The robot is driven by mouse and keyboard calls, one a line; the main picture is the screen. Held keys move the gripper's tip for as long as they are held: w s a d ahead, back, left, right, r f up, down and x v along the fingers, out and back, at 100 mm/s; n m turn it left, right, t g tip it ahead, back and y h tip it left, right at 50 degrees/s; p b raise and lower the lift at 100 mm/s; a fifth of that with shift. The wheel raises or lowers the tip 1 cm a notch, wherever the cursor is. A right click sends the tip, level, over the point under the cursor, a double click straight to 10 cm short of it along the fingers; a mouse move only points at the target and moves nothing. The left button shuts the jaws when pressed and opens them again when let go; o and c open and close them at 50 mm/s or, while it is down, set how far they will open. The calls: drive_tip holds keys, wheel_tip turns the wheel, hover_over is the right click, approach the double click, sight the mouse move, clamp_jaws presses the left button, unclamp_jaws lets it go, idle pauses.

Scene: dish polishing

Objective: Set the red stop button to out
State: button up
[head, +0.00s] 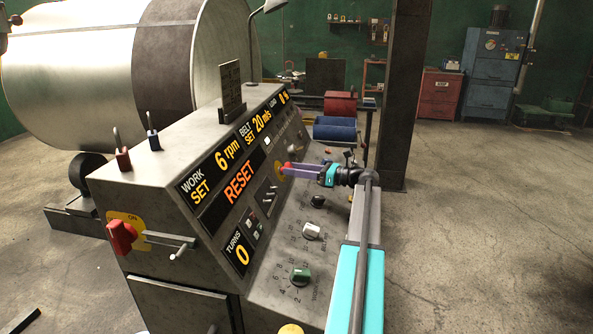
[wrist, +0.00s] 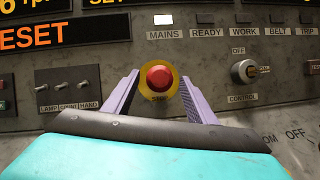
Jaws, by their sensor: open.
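The red stop button (wrist: 159,76) is a round red cap on a yellow disc, on the upright face of the grey console. In the wrist view it sits between the tips of my gripper's two purple fingers (wrist: 159,82). The fingers are open, one on each side of it, with a gap to the red cap on both sides. In the head view my gripper (head: 287,169) reaches left to the console face, and the red button (head: 288,164) shows at its tips. How far the cap stands out is hard to tell.
The large display (head: 238,188) reads RESET. A control knob (wrist: 243,72) is right of the button, and small toggle switches (wrist: 66,87) are left. A sloped panel with a green knob (head: 300,276) and white knob (head: 312,231) lies below. Open floor is at right.

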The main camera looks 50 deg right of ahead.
drive_tip(key=shift+s, duration=0.2)
drive_tip(key=b+v, duration=0.2)
drive_tip(key=v, duration=1.1)
drive_tip(key=shift+d, duration=0.2)
drive_tip(key=shift+s, duration=0.2)
